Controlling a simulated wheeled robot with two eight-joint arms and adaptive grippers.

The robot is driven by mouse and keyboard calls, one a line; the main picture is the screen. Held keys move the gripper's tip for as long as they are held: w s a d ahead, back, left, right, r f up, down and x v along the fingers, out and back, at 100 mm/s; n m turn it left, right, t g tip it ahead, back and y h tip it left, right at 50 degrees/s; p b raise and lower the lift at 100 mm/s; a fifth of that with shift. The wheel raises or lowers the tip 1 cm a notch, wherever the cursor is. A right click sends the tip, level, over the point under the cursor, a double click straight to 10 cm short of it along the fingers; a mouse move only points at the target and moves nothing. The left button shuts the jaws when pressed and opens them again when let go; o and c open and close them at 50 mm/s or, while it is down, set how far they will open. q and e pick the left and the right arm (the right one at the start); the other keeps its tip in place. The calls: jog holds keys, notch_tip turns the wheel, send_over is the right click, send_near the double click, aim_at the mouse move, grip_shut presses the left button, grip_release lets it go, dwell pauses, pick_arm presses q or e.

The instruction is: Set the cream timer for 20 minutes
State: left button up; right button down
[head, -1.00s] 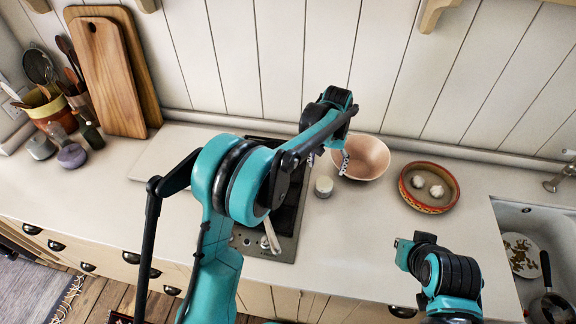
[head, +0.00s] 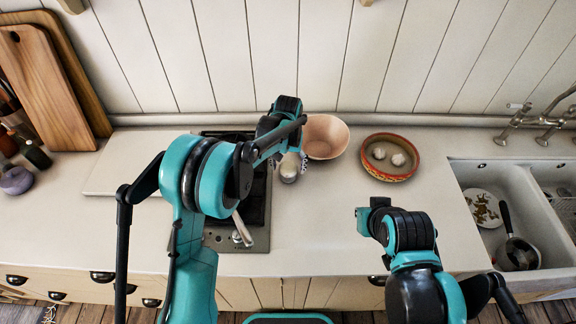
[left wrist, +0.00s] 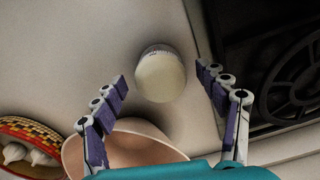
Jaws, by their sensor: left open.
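The cream timer (head: 289,167) is a small round drum with a pale top, standing on the counter between the hob and the pink bowl. My left gripper (head: 291,160) is above it, pointing down. In the left wrist view the timer (left wrist: 160,76) shows between the two spread fingertips of my left gripper (left wrist: 161,79), with a gap on each side. The gripper is open and holds nothing. Any dial marks on the timer are too small to read. My right arm is over the counter's front at the right; its fingers do not show.
A pink bowl (head: 325,137) stands close behind and right of the timer. The black hob (head: 255,205) lies just left of it. A patterned red dish (head: 390,174) with white bulbs stands further right, before the sink (head: 532,190). The counter front of the dish is clear.

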aim_at(288, 167)
pick_arm(q)
jog(key=c, duration=1.2)
jog(key=shift+o, duration=0.2)
jog(key=shift+m, duration=0.3)
jog(key=o, duration=1.2)
jog(key=shift+c, duration=0.2)
jog(key=shift+r, duration=0.1)
notch_tip(288, 167, up, 12)
